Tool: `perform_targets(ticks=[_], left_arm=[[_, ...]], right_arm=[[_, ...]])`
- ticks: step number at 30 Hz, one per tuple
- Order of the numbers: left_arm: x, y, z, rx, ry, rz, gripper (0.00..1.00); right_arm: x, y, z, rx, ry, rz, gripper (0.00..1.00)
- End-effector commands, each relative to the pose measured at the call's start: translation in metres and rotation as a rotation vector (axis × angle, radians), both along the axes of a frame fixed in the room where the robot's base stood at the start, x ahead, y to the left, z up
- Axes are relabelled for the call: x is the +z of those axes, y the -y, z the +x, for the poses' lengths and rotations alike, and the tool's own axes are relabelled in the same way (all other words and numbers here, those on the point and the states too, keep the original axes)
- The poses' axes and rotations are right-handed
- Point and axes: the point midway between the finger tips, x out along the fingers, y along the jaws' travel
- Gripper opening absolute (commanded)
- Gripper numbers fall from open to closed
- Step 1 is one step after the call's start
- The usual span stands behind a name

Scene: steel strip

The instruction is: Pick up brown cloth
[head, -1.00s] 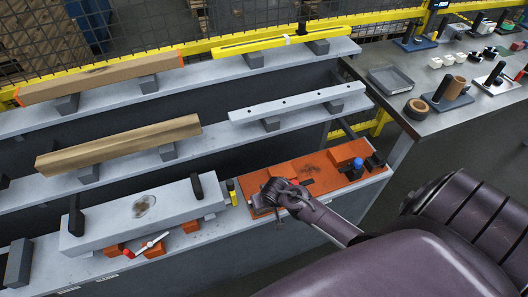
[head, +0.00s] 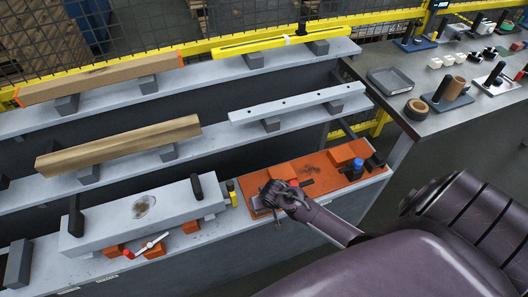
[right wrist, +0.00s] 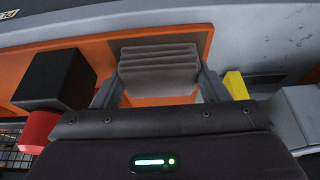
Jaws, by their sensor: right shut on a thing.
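The brown cloth (right wrist: 158,66) is a folded, ribbed grey-brown stack in the right wrist view. It sits between the two fingers of my right gripper (right wrist: 157,85), which is shut on it. Orange surface shows around and below the cloth. In the head view, my right gripper (head: 277,198) is over the left end of the orange board (head: 318,180) on the front shelf, and it hides the cloth there. I cannot tell how far the cloth is from the board. My left gripper is not in view.
An orange block (head: 283,171) stands close behind my right gripper. A blue-capped item (head: 357,168) stands at the board's right. A grey beam (head: 140,216) lies to the left, with a yellow item (head: 231,190) between. A side table (head: 440,120) holds a tray and several parts.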

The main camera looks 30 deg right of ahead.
Motion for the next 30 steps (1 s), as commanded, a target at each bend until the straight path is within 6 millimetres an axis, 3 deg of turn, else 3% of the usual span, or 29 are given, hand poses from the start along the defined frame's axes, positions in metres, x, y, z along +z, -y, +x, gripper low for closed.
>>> perform_targets(ticks=[6, 19, 30], left_arm=[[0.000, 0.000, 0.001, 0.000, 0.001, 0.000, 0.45], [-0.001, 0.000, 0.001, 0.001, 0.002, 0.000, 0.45], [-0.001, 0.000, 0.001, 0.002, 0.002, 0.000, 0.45]], right_arm=[[0.011, 0.000, 0.000, -0.001, 0.002, 0.001, 0.45], [0.088, -0.001, 0.000, -0.001, 0.002, 0.003, 0.45], [0.100, 0.000, 0.000, 0.000, -0.001, 0.000, 0.45]])
